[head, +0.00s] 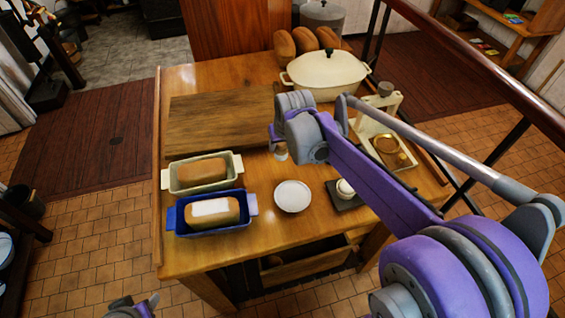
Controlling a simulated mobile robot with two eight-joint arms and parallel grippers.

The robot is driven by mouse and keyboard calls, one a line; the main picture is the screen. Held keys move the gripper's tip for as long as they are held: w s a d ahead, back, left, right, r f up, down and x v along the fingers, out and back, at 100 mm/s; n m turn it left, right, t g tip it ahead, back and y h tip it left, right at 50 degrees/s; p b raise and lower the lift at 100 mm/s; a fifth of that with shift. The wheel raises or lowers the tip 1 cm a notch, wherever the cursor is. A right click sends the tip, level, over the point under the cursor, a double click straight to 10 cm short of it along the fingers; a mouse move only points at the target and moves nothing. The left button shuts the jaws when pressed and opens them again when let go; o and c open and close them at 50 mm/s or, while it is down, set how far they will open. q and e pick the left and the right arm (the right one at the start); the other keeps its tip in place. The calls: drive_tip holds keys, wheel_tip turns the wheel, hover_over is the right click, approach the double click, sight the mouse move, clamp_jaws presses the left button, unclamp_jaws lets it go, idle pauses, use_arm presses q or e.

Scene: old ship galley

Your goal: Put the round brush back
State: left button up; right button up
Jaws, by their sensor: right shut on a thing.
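My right gripper (284,146) is above the middle of the wooden table, by the right front corner of the cutting board. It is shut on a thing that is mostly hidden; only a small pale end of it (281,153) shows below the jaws. I take this to be the round brush, but its bristles cannot be made out. A small white pot (345,188) sits on a dark square mat (342,203) to the right of a white saucer (292,196). My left gripper (132,307) is at the bottom edge, cut off, its jaws unclear.
A wooden board (215,122) lies at the back left. A cream tin (234,172) and a blue tin (182,222) hold loaves. A lidded cream pot (326,75), several loaves (284,43) and a cream stand with a brass dish (390,146) occupy the back and right.

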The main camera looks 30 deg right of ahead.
sight(282, 159)
wheel_tip(282, 159, down, 3)
drive_tip(key=shift+a+r, duration=0.1)
drive_tip(key=shift+f, duration=2.35)
drive_tip(key=shift+b, duration=0.3)
drive_tip(key=shift+f, duration=0.15)
drive_tip(key=o, duration=1.2)
